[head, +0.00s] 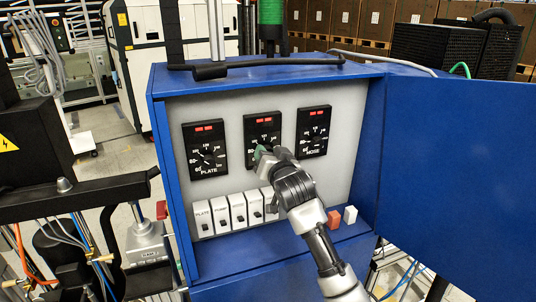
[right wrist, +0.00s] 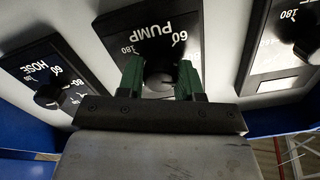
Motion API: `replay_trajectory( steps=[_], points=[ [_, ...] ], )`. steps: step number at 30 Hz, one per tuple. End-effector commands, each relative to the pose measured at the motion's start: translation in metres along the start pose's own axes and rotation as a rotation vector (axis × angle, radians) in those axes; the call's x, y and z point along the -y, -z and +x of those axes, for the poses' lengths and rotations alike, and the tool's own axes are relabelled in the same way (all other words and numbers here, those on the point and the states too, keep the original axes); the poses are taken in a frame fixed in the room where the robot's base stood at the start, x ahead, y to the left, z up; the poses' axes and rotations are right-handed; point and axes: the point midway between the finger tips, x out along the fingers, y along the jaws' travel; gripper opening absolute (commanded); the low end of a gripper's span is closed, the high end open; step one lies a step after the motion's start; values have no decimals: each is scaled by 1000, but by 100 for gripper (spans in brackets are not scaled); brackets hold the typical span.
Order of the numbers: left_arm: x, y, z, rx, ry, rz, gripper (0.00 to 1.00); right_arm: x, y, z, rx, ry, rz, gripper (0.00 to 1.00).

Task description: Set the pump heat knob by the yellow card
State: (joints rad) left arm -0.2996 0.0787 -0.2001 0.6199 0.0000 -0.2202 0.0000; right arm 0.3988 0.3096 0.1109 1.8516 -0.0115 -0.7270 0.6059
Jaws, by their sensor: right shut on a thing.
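The open blue cabinet has a pale panel with three black dials. The middle PUMP dial (head: 262,128) has its knob hidden behind my right gripper (head: 262,152) in the head view. In the right wrist view the PUMP dial (right wrist: 160,32) appears upside down, and its dark knob (right wrist: 160,76) sits between the green fingers of my right gripper (right wrist: 160,80), which is shut on it. The knob's pointer cannot be made out. The PLATE dial (head: 205,148) is to the left and the HOSE dial (head: 313,132) to the right. I see no yellow card. My left gripper is not in view.
A row of white switches (head: 221,214) lies below the dials, partly behind my right arm. A red block (head: 333,220) and a white block (head: 350,215) are at the lower right. The blue door (head: 455,150) stands open on the right.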

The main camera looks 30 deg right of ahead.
Motion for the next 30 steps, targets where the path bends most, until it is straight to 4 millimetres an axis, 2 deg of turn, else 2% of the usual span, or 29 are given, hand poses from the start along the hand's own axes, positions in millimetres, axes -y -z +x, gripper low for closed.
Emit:
replay_trajectory(
  steps=[6, 15, 30],
  points=[
    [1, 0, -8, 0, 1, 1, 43, 1, 2, 0, -1, 0, 181, 12],
    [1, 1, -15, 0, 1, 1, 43, 1, 2, 0, -2, 0, 354, 12],
    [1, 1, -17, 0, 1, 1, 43, 1, 2, 0, -4, 1, 428, 12]
  ],
)
